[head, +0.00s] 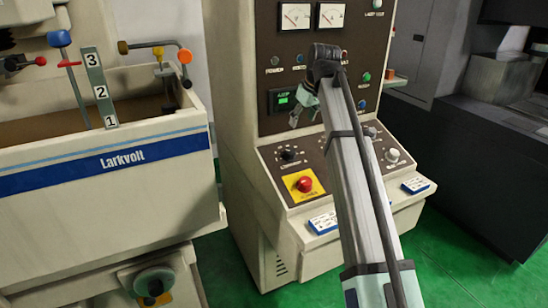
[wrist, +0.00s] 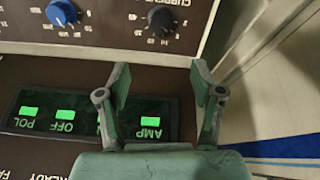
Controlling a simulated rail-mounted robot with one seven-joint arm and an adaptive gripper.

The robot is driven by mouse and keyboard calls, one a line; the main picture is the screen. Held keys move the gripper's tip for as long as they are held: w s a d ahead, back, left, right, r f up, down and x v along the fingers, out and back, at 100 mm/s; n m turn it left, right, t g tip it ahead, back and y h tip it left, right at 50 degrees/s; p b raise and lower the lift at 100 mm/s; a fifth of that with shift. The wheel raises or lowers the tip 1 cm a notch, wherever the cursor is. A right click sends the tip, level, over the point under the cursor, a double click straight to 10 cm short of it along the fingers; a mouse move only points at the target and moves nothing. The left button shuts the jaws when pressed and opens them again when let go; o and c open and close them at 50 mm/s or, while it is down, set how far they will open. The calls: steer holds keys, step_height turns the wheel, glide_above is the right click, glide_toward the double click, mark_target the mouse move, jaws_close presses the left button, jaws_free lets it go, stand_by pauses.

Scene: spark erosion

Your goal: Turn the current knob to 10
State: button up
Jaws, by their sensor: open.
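The current knob is a small black dial on the sloped panel of the machine, in the head view (head: 288,155). In the head view my gripper (head: 303,108) hangs above the knob, partly hidden by my arm.
A green-lit display panel (wrist: 95,118) marked AMP, OFF and POL lies behind the fingers. A blue knob (wrist: 62,12) sits beside the current knob. A red stop button (head: 305,184) on a yellow plate is just below it. The Larkvolt tank (head: 110,160) stands left.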

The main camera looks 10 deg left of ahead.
mark_target(290, 151)
steer(key=p+x, duration=0.4)
steer(key=x, duration=1.3)
steer(key=shift+w+a, duration=0.1)
steer(key=shift+w, duration=0.05)
steer(key=c, duration=1.1)
